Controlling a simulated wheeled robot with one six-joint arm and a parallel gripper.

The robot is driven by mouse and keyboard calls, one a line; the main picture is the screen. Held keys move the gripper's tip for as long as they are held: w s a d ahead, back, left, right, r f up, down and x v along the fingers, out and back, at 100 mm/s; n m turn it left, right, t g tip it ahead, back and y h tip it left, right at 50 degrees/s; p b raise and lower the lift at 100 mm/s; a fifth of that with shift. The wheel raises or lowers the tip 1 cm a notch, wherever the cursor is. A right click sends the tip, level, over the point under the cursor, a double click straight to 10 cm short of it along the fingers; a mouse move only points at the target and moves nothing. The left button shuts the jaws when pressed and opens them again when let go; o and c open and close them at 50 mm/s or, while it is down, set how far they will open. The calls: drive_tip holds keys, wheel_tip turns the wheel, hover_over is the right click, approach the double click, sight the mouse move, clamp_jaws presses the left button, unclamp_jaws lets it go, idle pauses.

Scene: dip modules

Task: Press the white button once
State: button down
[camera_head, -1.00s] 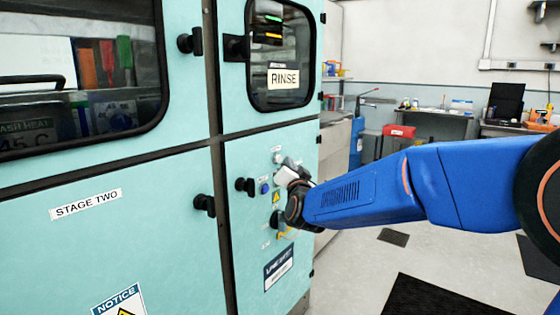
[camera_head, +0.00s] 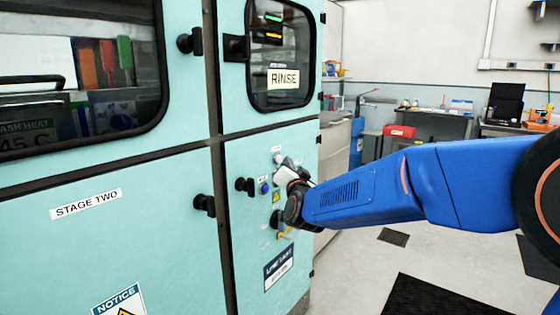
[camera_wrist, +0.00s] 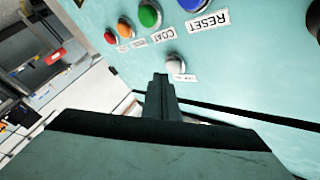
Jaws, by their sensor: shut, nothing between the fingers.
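The white button (camera_wrist: 175,64) is a small round knob on the teal cabinet front. In the wrist view it lies just beyond my gripper's tip. It also shows in the head view as a pale knob (camera_head: 278,159) above the blue button. My gripper (camera_wrist: 161,80) is shut and empty, its narrow dark fingers pointing at the panel slightly left of the white button. In the head view my gripper (camera_head: 284,174) is close to the panel, partly hidden by my wrist. I cannot tell whether the tip touches the panel.
A blue button (camera_wrist: 191,5) with a RESET label, a green button (camera_wrist: 150,15), an orange one (camera_wrist: 125,27) and a red one (camera_wrist: 110,36) form a row beside the white one. Black door handles (camera_head: 205,204) stick out left of the panel. Open floor lies right of the cabinet.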

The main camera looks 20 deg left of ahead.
drive_tip(key=shift+w+a, duration=0.15)
drive_tip(key=shift+a, duration=0.15)
drive_tip(key=shift+w+a, duration=0.15)
drive_tip(key=shift+a, duration=0.25)
idle(0.9)
drive_tip(key=shift+d, duration=0.1)
drive_tip(key=shift+s+d, duration=0.35)
drive_tip(key=shift+d, duration=0.3)
drive_tip(key=shift+d, duration=0.1)
drive_tip(key=shift+s+d, duration=0.3)
drive_tip(key=shift+d, duration=0.45)
drive_tip(key=shift+s+d, duration=0.35)
drive_tip(key=shift+d, duration=0.4)
drive_tip(key=shift+s+d, duration=0.3)
drive_tip(key=shift+d, duration=0.45)
